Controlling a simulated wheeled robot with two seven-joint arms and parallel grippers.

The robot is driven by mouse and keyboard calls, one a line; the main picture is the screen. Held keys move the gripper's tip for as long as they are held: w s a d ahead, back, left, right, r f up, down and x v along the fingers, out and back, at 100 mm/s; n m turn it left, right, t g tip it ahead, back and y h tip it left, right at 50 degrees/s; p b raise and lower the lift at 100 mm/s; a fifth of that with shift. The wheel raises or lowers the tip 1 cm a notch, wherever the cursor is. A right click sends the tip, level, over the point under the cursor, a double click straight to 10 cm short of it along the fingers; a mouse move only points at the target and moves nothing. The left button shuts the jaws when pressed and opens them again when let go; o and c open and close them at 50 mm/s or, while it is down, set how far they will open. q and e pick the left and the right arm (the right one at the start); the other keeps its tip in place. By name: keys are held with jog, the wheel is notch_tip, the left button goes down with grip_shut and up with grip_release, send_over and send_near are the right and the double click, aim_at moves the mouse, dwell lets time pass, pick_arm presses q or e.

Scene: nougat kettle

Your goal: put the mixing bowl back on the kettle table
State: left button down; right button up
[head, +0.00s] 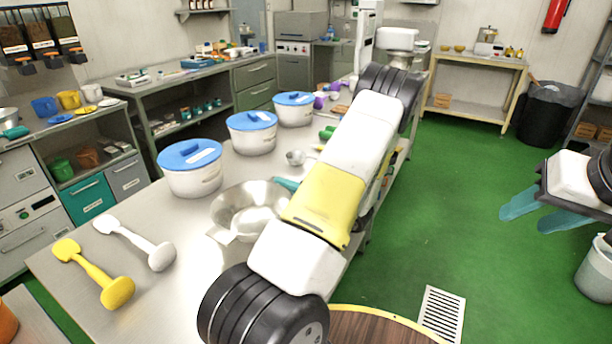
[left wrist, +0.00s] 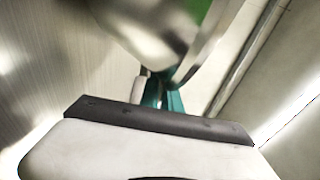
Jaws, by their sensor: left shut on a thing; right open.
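The mixing bowl (head: 228,207) is shiny metal and is at the near right part of the long metal table (head: 150,222). I cannot tell whether its base touches the tabletop. My left gripper (head: 287,184) shows as a bit of teal at the bowl's far right rim, mostly hidden by my arm. In the left wrist view its teal fingers (left wrist: 162,98) are shut on the edge of the bowl (left wrist: 160,28), which is close and blurred. My right gripper (head: 540,208) is open and empty over the green floor, far from the bowl.
Three white tubs with blue lids (head: 190,168) stand behind the bowl. A white paddle (head: 135,243) and a yellow paddle (head: 95,275) lie to its left. A small metal scoop (head: 297,157) lies beyond it. The tabletop between paddles and bowl is clear.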

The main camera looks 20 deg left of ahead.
pick_arm(q)
jog(key=c, duration=1.6)
grip_release()
jog(key=shift+f, duration=0.15)
jog(key=shift+o, duration=0.2)
